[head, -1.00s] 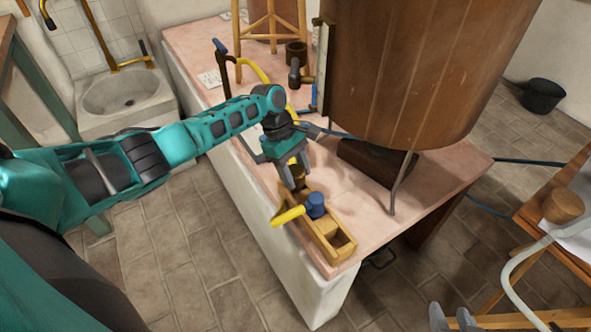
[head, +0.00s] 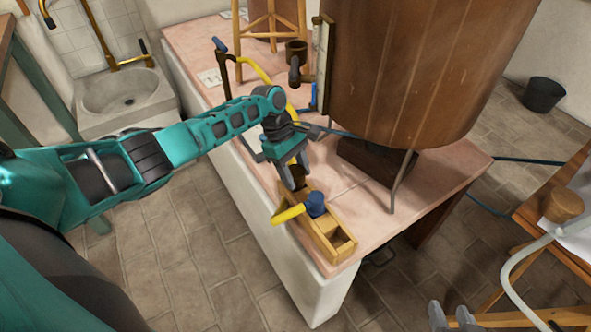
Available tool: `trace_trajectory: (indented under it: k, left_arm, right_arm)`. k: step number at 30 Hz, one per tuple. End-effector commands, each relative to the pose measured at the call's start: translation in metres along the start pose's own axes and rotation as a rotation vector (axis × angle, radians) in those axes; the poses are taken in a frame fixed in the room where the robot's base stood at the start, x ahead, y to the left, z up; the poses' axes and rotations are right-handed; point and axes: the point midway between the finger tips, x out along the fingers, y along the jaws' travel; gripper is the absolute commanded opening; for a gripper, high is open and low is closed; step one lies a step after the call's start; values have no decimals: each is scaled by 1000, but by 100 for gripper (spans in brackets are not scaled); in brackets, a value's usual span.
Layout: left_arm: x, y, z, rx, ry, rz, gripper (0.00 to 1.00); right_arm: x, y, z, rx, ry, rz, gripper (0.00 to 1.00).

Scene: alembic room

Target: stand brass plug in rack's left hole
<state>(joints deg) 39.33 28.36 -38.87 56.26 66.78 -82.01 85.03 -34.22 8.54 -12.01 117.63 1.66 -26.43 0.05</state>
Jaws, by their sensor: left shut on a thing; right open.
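The rack (head: 318,243) is a small wooden block-like holder near the front corner of the pink counter. Its near end has an open square hole. My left gripper (head: 293,181) points down at the rack's far left end. It is shut on a dark brownish piece, seemingly the brass plug (head: 298,175), which shows only in part between the fingers. The plug is at or just above the rack's far end; I cannot tell whether it is in a hole. A blue-headed piece with a yellow handle (head: 291,214) sits in the rack's middle.
A large copper-brown tank (head: 415,70) stands on legs close behind the rack. A blue hose (head: 345,134) and a yellow pipe (head: 262,75) run behind my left gripper. The counter (head: 368,223) is bare right of the rack. A wooden stand (head: 545,240) is at right.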

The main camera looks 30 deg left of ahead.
Motion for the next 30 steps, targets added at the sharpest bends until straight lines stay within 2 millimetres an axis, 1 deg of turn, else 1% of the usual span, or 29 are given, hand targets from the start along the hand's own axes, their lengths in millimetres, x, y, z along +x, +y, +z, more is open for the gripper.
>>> trace_trajectory:
  k: [30]
  left_arm:
    - [4, 0, -2, -1, -1, 1, 16]
  right_arm:
    - [-2, 0, -6, 1, 5, 0, 43]
